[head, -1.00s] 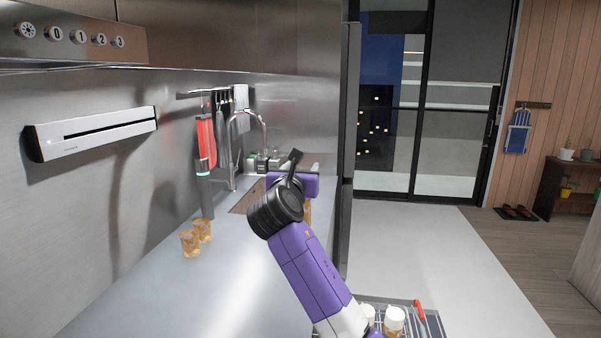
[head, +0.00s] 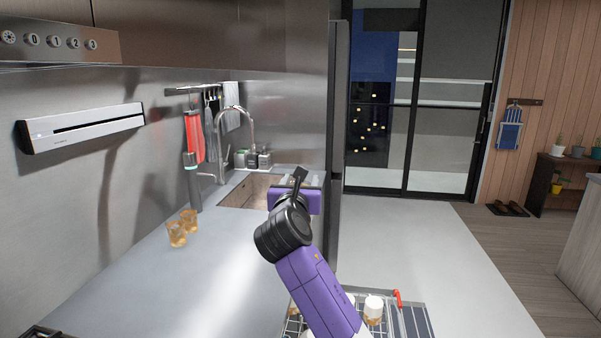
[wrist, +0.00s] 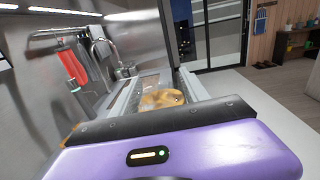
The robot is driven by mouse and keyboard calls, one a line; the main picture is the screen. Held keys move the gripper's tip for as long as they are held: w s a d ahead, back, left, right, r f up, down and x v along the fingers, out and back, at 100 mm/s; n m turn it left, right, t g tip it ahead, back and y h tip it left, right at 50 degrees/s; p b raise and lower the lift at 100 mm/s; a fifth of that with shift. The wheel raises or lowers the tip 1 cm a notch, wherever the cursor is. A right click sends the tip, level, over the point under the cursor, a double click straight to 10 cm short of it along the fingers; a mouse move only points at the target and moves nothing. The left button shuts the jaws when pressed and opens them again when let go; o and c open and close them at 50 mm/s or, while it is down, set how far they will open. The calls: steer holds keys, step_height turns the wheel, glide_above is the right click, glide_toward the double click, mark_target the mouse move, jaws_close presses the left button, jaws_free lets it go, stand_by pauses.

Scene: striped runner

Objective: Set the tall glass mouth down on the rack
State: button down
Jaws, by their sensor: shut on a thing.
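My gripper (wrist: 161,82) is shut on an amber glass (wrist: 161,99), which shows between its two fingers in the wrist view. Its height and which way its mouth faces cannot be made out. In the head view my gripper (head: 297,197) is above the counter near the sink, and my arm hides the held glass. The wire rack (head: 292,326) is at the bottom of the head view, partly behind my arm. A white cup (head: 373,309) stands there.
Two amber glasses, one nearer (head: 176,234) and one behind (head: 189,219), stand on the counter (head: 215,270) by the wall. The sink (head: 247,192) lies beyond. A red-handled thing (head: 398,298) and a striped cloth (head: 415,322) are right of the rack.

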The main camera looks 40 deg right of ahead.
steer(key=s+a+f+n+t+y, duration=0.2)
steer(key=s+a+f, duration=0.5)
steer(key=f, duration=0.7)
steer(key=s+a+f+n+t+y, duration=0.2)
steer(key=s+a+f+n+y, duration=0.2)
steer(key=f, duration=1.1)
steer(key=s+a+f+n+t+y, duration=0.2)
steer(key=s+a+f+y, duration=0.5)
steer(key=f, duration=0.8)
steer(key=s+a+n, duration=0.1)
steer(key=s+a, duration=0.2)
steer(key=s, duration=0.2)
steer(key=shift+s+a+f+n+y, duration=0.15)
steer(key=shift+a+f+n+y, duration=0.15)
steer(key=shift+n, duration=0.1)
